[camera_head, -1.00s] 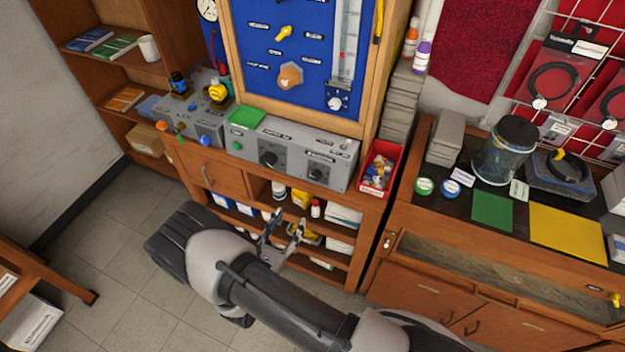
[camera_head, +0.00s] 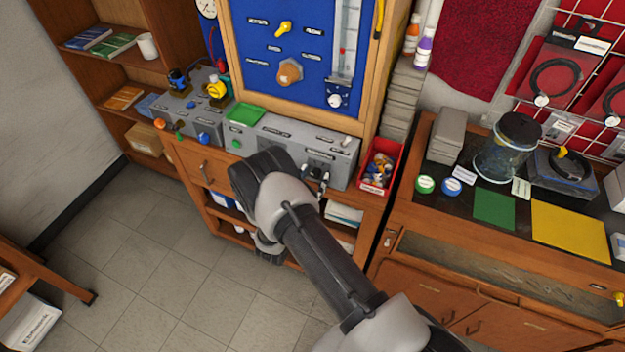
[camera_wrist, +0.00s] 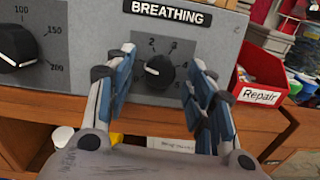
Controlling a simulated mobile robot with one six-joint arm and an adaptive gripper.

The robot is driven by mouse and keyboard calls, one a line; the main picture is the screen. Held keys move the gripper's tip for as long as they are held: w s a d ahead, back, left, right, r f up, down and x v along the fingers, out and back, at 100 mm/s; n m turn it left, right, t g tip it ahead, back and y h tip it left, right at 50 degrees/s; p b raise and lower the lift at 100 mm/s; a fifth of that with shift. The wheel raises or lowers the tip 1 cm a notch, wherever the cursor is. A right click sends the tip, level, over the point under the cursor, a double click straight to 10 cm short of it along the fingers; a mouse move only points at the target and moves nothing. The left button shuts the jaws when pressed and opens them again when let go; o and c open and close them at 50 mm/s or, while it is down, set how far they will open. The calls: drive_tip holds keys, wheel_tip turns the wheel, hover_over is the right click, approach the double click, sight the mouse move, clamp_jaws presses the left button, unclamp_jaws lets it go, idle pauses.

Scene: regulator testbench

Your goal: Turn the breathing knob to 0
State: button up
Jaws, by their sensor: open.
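The breathing knob (camera_wrist: 158,72) is a black dial with a white pointer mark, on a grey panel (camera_wrist: 90,110) under the label "BREATHING" (camera_wrist: 167,12). Numbers 2, 3 and 4 show around it; the others are hidden or unclear. The pointer mark is toward the upper left, near or below the 2. My gripper (camera_wrist: 162,82) is open, its two blue-padded fingers on either side of the knob in the wrist view. I cannot tell whether they touch it. In the head view my gripper (camera_head: 318,180) is in front of the panel's right part, and my wrist hides part of the panel.
A larger black dial (camera_wrist: 18,46) marked 100, 150 and 200 is left of the breathing knob. A red bin labelled "Repair" (camera_wrist: 262,92) stands to the right. Shelves with several items lie below the panel. A green pad (camera_head: 246,113) lies on the panel's top.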

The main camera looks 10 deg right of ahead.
drive_tip(key=shift+c, duration=0.4)
drive_tip(key=c, duration=1)
drive_tip(key=shift+n, duration=0.4)
drive_tip(key=n+y+b, duration=0.1)
drive_tip(key=n, duration=0.3)
drive_tip(key=shift+d+t, duration=0.1)
drive_tip(key=shift+t, duration=0.2)
drive_tip(key=n, duration=0.3)
drive_tip(key=n+y, duration=0.1)
drive_tip(key=n, duration=0.2)
drive_tip(key=shift+s+d+r+n+y, duration=0.1)
drive_tip(key=shift+n+y, duration=0.2)
drive_tip(key=o, duration=1.1)
